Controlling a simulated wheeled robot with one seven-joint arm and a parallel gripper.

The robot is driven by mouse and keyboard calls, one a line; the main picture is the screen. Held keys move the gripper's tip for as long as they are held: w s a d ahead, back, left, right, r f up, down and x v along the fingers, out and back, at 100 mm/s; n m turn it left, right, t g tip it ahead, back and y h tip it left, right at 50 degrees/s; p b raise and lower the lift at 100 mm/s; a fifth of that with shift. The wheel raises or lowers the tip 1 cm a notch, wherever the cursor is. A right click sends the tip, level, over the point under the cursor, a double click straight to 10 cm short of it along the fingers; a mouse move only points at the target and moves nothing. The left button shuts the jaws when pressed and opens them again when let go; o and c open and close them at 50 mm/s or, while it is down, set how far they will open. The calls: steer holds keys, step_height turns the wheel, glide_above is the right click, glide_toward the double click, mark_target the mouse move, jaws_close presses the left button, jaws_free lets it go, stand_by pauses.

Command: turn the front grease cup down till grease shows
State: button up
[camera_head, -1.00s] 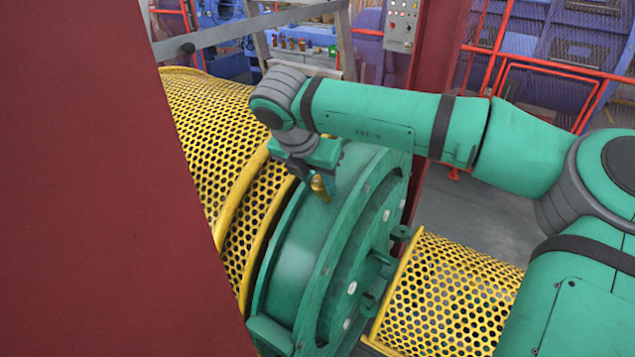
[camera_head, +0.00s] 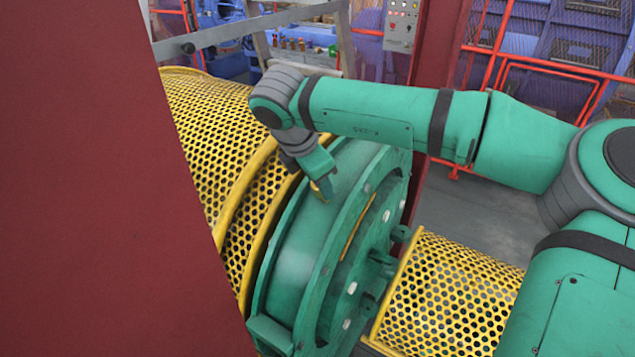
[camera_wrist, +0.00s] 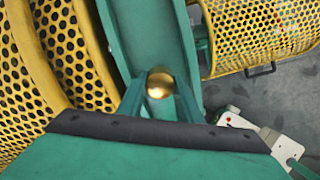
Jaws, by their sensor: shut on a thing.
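The brass grease cup (camera_wrist: 160,83) sits on top of the green bearing housing (camera_head: 300,250). In the head view only a small bit of the cup (camera_head: 314,186) shows, beside the finger. My gripper (camera_head: 322,190) points down at it from above. In the wrist view the fingers of my gripper (camera_wrist: 160,90) stand one on each side of the round cup, shut on it. A thin yellow-orange streak (camera_head: 357,232), which looks like grease, follows the curved seam on the housing's right face. The cup's base and thread are hidden.
Yellow perforated guards stand left (camera_head: 205,130) and right (camera_head: 450,295) of the housing. A dark red upright panel (camera_head: 100,180) blocks the left side. A red post (camera_head: 437,50) and a grey control box (camera_head: 401,25) stand behind. Grey floor shows at the right.

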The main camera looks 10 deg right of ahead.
stand_by(0.3)
steer(key=o, duration=1)
steer(key=shift+o, duration=0.2)
steer(key=shift+r, duration=0.1)
steer(key=v, duration=0.7)
steer(key=shift+s+a+r, duration=0.1)
steer(key=shift+s, duration=0.05)
